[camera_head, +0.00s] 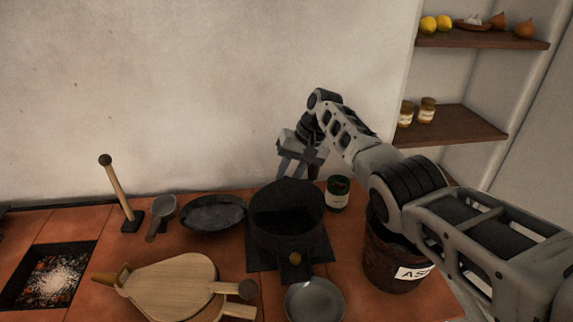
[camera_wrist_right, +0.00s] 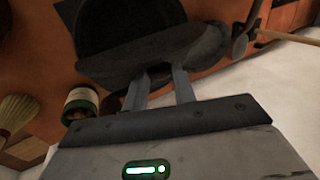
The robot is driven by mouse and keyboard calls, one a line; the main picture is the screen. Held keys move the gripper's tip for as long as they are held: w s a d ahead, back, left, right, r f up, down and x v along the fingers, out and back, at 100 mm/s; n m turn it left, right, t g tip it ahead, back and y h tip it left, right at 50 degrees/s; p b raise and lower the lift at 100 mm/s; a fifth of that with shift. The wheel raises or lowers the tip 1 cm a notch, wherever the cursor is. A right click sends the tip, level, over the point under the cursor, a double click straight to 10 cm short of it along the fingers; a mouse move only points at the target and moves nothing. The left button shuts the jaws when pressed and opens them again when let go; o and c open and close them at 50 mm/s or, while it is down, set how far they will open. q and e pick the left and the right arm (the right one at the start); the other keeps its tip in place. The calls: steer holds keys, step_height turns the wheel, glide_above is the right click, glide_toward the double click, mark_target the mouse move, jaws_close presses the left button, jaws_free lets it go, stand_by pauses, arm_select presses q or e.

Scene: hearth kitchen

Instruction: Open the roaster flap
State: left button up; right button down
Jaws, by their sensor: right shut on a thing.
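The roaster (camera_head: 289,240) is a black round vessel on a dark square base, in the middle of the hearth. Its dark flap (camera_head: 297,190) stands raised at the back of the vessel, and the dark round inside shows in front of it. My right gripper (camera_head: 295,172) is above and behind the roaster, its fingers pointing down at the flap's upper edge. In the right wrist view the flap (camera_wrist_right: 120,65) is a dark grey plate, and my fingers (camera_wrist_right: 159,72) are shut on its edge. The flap's exact angle is hard to tell. My left gripper is not in view.
A green jar (camera_head: 338,193) stands close right of the roaster, with an ash bucket (camera_head: 385,250) beyond. A dark pan (camera_head: 214,212) is on the left; bellows (camera_head: 165,285) and a grey dish (camera_head: 314,300) lie in front. The wall (camera_head: 200,100) rises behind.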

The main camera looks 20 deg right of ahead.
stand_by(0.4)
steer(key=c, duration=1.2)
jaws_free()
steer(key=shift+w+a+f, duration=0.1)
steer(key=shift+o, duration=0.2)
steer(key=shift+d+r, duration=0.25)
steer(key=shift+r, duration=0.2)
steer(key=v, duration=1.5)
steer(key=shift+b, duration=0.45)
